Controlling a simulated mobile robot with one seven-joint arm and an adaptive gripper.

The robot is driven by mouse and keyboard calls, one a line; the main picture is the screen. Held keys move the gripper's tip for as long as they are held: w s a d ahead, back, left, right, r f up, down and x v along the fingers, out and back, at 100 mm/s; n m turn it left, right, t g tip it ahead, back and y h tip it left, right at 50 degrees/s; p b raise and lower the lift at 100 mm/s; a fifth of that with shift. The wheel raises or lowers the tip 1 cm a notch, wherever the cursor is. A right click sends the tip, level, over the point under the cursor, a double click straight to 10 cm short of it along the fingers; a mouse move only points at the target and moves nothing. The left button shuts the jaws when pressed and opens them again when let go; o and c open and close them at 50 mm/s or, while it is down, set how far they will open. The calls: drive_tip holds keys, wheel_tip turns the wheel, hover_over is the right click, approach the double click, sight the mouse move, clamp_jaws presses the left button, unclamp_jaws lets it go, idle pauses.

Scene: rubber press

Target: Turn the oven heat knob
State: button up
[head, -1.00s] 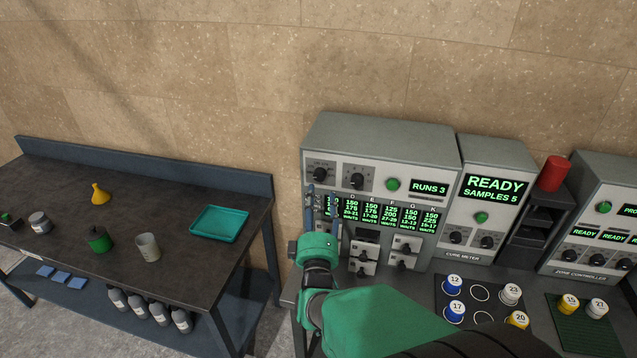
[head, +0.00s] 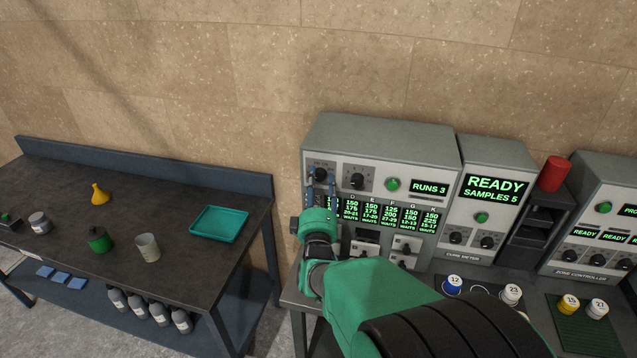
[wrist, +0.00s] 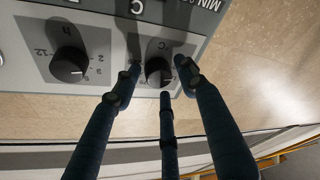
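The oven is the grey cabinet (head: 375,140) in the head view, with two black knobs on its upper left panel. The left knob (head: 320,174), at the fingertips of my gripper (head: 321,184), appears to be the heat knob. In the wrist view this knob (wrist: 155,72) sits on a grey plate marked with a C. My gripper (wrist: 160,76) has its three dark blue fingers spread around the knob, two at its sides and one by its near edge. I cannot tell whether they touch it.
The second knob (head: 356,181) is close beside, also in the wrist view (wrist: 68,65). A green button (head: 393,184) and RUNS 3 display (head: 429,188) are to the right. Switches (head: 404,251) stand below. A side table (head: 190,185) is at left; the wall (head: 250,60) is behind.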

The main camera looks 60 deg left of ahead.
drive_tip(key=c, duration=0.7)
drive_tip(key=shift+c, duration=0.2)
